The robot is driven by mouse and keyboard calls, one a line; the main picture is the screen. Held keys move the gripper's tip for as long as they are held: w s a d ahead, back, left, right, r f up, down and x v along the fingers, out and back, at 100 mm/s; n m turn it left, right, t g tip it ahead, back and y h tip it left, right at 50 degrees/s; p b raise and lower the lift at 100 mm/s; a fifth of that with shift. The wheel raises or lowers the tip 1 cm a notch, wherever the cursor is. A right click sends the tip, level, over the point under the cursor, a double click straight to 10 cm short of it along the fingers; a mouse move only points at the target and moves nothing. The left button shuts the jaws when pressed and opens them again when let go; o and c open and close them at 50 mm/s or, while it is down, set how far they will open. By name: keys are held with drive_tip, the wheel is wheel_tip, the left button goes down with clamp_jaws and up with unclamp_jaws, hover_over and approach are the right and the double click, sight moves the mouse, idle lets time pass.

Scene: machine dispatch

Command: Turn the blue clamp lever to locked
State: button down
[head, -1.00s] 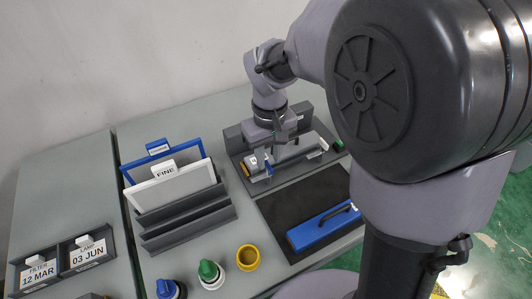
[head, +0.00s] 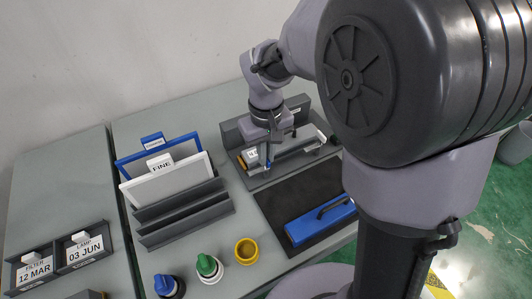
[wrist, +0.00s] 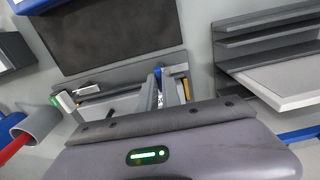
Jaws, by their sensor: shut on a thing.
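The blue clamp lever (head: 268,164) is a small blue piece at the front of the grey fixture (head: 232,133) at the back of the bench. Only a bit of it shows below my gripper (head: 267,156), which points down onto it. In the wrist view, blue shows at the tips of my gripper (wrist: 171,77), whose fingers are shut on the lever (wrist: 178,70). The fingers hide most of the lever, so its exact angle cannot be told. A pale part lies along the fixture, behind my gripper.
A rack (head: 185,222) with blue and white framed panels stands left. A yellow ring (head: 246,251), green knob (head: 208,267) and blue knob (head: 168,286) are at the front edge.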

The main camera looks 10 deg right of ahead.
drive_tip(key=m, duration=0.8)
drive_tip(key=shift+m, duration=0.4)
drive_tip(key=m, duration=0.4)
drive_tip(key=shift+m, duration=0.3)
drive_tip(key=m+b, duration=0.1)
drive_tip(key=m, duration=0.3)
drive_tip(key=shift+m, duration=0.3)
drive_tip(key=c, duration=1.5)
unclamp_jaws()
drive_tip(key=shift+c, duration=0.2)
